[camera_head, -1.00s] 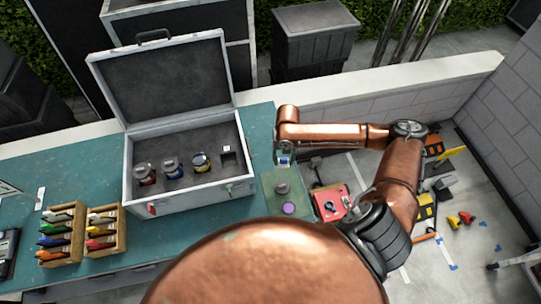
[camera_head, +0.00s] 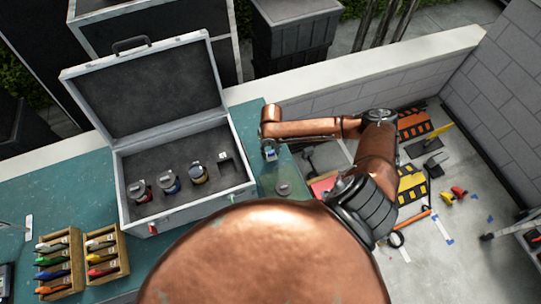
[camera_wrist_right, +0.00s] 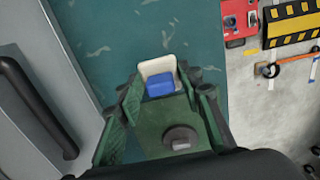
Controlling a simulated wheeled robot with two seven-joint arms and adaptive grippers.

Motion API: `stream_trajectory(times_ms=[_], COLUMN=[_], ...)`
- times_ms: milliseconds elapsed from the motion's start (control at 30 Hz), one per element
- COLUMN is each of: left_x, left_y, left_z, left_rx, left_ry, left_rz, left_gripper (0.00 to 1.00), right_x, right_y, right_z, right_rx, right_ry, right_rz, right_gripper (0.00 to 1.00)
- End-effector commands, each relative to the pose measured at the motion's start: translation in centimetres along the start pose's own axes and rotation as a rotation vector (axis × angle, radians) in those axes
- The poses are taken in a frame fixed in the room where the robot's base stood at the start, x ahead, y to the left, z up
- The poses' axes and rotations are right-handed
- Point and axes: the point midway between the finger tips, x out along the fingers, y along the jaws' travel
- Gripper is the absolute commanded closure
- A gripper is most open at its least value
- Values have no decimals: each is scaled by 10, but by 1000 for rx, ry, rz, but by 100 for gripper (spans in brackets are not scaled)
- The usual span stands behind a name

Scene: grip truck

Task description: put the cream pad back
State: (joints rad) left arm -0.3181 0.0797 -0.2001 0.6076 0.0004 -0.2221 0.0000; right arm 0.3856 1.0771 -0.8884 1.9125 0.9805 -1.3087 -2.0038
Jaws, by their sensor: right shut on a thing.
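My right gripper (camera_wrist_right: 164,98) shows in the wrist view with its green fingers closed around a small piece. This piece has a cream plate (camera_wrist_right: 150,68) and a blue block (camera_wrist_right: 160,87) against it; I take it for the cream pad. In the head view, the right gripper (camera_head: 270,145) points down at the table's right end, with the blue and pale piece (camera_head: 271,155) at its tip. The open grey case (camera_head: 190,208) stands to its left. Inside are red, blue (camera_head: 170,181) and yellow-topped items and a slot with a white tag (camera_head: 222,156). My left gripper is out of view.
A green tray (camera_head: 269,181) with a dark round knob (camera_head: 283,188) lies right of the case; the knob also shows in the wrist view (camera_wrist_right: 180,139). Wooden racks (camera_head: 104,268) stand front left. The raised case lid (camera_head: 150,90) is behind. Tools lie on the floor at right.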

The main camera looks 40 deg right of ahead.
Motion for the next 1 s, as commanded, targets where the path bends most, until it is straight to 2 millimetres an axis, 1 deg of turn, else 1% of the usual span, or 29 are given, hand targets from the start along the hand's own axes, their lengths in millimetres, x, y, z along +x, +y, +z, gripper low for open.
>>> stream_trajectory(times_ms=[67,200,333,467,600,633,733,867,1000], left_x=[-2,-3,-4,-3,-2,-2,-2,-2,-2], left_y=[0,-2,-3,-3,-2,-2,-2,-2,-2], left_z=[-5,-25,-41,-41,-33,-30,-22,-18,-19], left_rx=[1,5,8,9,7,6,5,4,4], left_ry=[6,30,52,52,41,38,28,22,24], left_rz=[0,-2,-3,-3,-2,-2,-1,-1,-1], left_gripper=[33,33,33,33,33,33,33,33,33], right_x=[10,29,33,33,36,35,35,35,35], right_y=[0,0,1,1,0,1,0,1,0], right_z=[-2,-1,0,0,0,0,0,0,0], right_rx=[0,-1,-2,-3,-2,-2,-2,-2,-2], right_ry=[3,3,1,1,1,1,1,1,1], right_rz=[-1,-1,-1,-1,-2,-1,-1,-1,-1], right_gripper=[89,89,89,89,89,64,57,49,49])
